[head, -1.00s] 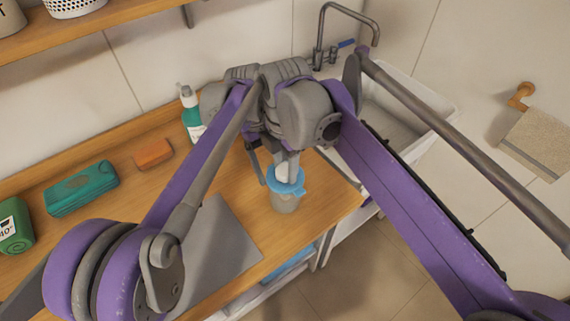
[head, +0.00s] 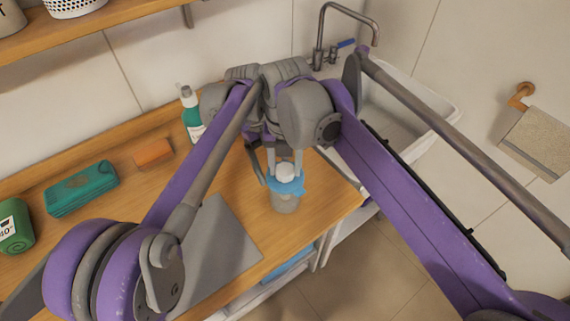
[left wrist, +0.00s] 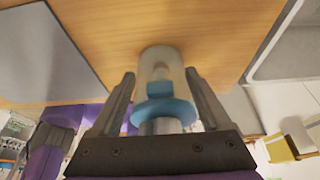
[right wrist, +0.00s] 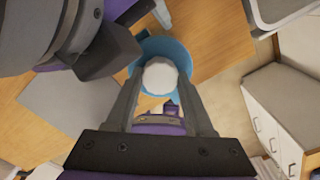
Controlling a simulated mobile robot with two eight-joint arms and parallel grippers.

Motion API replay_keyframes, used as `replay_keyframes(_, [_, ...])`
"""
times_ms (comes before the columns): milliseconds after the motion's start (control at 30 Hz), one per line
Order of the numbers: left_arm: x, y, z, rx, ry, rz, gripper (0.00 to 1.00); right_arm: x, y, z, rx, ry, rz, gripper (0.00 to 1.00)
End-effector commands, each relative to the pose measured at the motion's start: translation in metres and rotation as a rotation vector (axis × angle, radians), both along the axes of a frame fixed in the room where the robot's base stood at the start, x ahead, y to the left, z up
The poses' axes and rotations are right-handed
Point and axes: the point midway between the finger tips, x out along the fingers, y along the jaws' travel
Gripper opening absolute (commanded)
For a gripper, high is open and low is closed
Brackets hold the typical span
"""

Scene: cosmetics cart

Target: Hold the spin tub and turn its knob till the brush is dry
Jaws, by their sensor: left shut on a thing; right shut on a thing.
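The spin tub (head: 285,202) is a clear cup with a blue lid (head: 287,186) and a white knob (head: 286,171) on top. It stands upright near the counter's front right edge. My left gripper (left wrist: 163,92) is shut on the tub's body, one finger on each side. Something blue shows inside the clear wall in the left wrist view; I cannot tell whether it is the brush. My right gripper (right wrist: 160,82) comes from above, shut on the white knob, which also shows in the right wrist view (right wrist: 160,75).
A grey mat (head: 212,250) lies left of the tub. A green pump bottle (head: 191,116), an orange block (head: 153,152) and a teal sponge-like block (head: 81,188) stand farther left. A white sink (head: 398,120) is at the right behind.

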Motion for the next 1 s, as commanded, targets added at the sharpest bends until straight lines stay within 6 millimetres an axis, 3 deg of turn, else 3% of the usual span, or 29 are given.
replay_keyframes(400, [-0.0024, -0.0015, 0.0006, -0.003, 0.006, -0.005, 0.03, 0.0021, 0.0005, -0.0002, 0.001, -0.007, 0.164, 0.0])
replay_keyframes(900, [-0.0025, -0.0017, 0.0007, -0.003, 0.006, -0.005, 0.03, 0.0021, 0.0006, -0.0003, 0.002, -0.006, 0.179, 0.0])
replay_keyframes(933, [-0.0025, -0.0017, 0.0007, -0.003, 0.006, -0.005, 0.03, 0.0021, 0.0006, -0.0004, 0.002, -0.006, 0.179, 0.57])
replay_keyframes(1000, [-0.0021, -0.0016, 0.0007, -0.003, 0.005, -0.004, 0.03, 0.0018, 0.0005, -0.0003, 0.002, -0.006, 0.179, 0.69])
